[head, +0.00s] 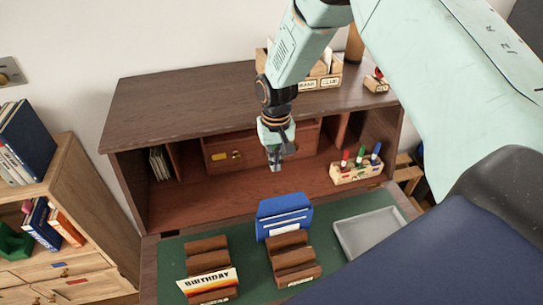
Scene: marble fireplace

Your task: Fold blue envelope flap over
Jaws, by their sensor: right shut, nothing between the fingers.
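The blue envelope (284,206) stands upright at the back of a stepped wooden rack on the desk mat. White lines run across its front. I cannot clearly make out its flap or how it lies. My right gripper (276,167) points down above and behind the envelope, in front of the desk's back compartment. It is shut and empty, and it appears apart from the envelope. My left gripper is not in view.
Wooden racks (208,245) stand on the green mat (173,248), one holding a birthday card (208,282). A grey tray (368,233) lies to the right. A pen holder (357,173) stands behind it. The desk's upper shelf overhangs the compartment.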

